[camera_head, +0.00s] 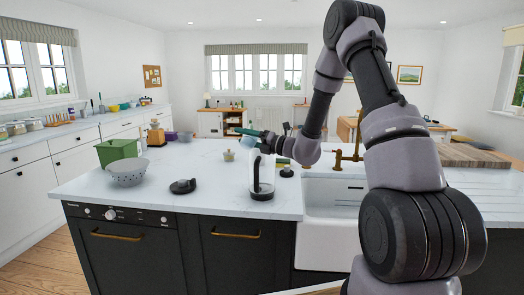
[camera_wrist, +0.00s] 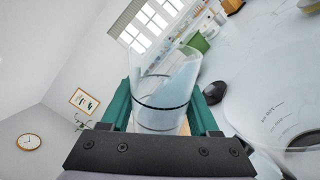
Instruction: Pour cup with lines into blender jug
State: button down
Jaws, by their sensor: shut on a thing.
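The cup with lines is clear, with a dark band around it and pale bluish contents, and shows large in the wrist view (camera_wrist: 165,88). My gripper (camera_wrist: 160,108) is shut on it, with a green finger on either side. In the head view my gripper (camera_head: 250,134) is above the counter, just over and left of the blender jug (camera_head: 261,172), and the cup is small and hard to make out there. The clear jug stands upright on the counter. In the wrist view the jug (camera_wrist: 272,100), with printed measuring marks, is close on the right.
A black lid (camera_head: 183,186) lies on the counter (camera_head: 215,190) left of the jug. A grey colander (camera_head: 127,173) and a green bin (camera_head: 118,151) are further left. A white sink (camera_head: 330,228) with a brass tap (camera_head: 349,153) is to the right.

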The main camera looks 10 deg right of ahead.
jog(key=shift+f+m, duration=0.3)
jog(key=shift+m, duration=0.7)
dwell(0.3)
jog(key=shift+d+r+m+t, duration=0.1)
jog(key=shift+r+m+t, duration=0.3)
jog(key=shift+m, duration=0.6)
dwell(0.5)
jog(key=shift+w+d+r+m+h, duration=0.35)
jog(key=shift+w+d+m, duration=0.3)
jog(key=shift+m, duration=0.35)
dwell(0.4)
jog(key=shift+w+f+m, duration=0.25)
jog(key=shift+m, duration=0.85)
dwell(0.5)
jog(key=shift+s+r+n+t, duration=0.15)
jog(key=shift+n+t, duration=0.15)
jog(key=shift+n, duration=0.3)
jog(key=shift+s+a+n, duration=0.55)
jog(key=shift+n, duration=0.65)
jog(key=shift+s+a+f+n, duration=0.2)
jog(key=shift+f+n, duration=0.1)
jog(key=shift+n, duration=0.2)
